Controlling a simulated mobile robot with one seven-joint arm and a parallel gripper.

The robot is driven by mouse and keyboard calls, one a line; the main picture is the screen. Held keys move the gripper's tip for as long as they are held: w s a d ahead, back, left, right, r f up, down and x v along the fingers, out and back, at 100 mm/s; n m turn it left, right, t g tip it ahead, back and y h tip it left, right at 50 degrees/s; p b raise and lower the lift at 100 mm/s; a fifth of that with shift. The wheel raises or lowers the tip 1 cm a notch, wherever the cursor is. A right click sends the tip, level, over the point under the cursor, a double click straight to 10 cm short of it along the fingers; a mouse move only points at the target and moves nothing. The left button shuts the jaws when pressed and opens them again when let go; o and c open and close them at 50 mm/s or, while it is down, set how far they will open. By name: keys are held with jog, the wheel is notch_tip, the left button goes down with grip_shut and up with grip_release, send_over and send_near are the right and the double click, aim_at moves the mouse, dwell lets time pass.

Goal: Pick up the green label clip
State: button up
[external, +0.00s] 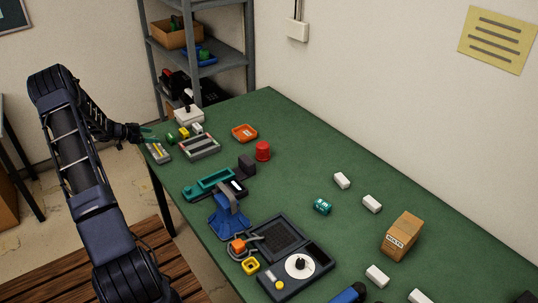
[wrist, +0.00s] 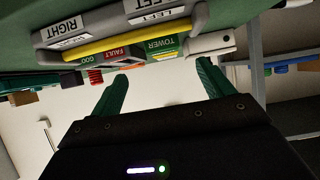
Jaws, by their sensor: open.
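My gripper (external: 147,134) is at the far left edge of the green table in the external view. Its two green fingers are apart and nothing shows between them in the wrist view (wrist: 162,72). A small green block (external: 171,134), which looks like the green label clip, stands just right of the fingers, beside a yellow one (external: 184,132) and a white one (external: 197,128). In the wrist view a green face marked TOWER (wrist: 162,46) shows beyond the fingertips, next to a red FAULT label (wrist: 116,53). I cannot tell whether that face is the clip.
A grey holder (wrist: 200,18) with LEFT and RIGHT labels and a yellow strip lies close by; it also shows externally (external: 158,152). A slotted tray (external: 199,146), a white box with a knob (external: 189,116) and an orange tray (external: 245,133) are near.

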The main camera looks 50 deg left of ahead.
aim_at(169, 136)
jog(key=x, duration=0.5)
jog(key=shift+w+a+f, duration=0.1)
jog(key=shift+w+f, duration=0.05)
jog(key=shift+a+x, duration=0.2)
jog(key=shift+x, duration=2.45)
jog(key=shift+w, duration=0.1)
jog(key=c, duration=1.1)
jog(key=shift+o, duration=0.2)
jog(key=shift+r, duration=0.3)
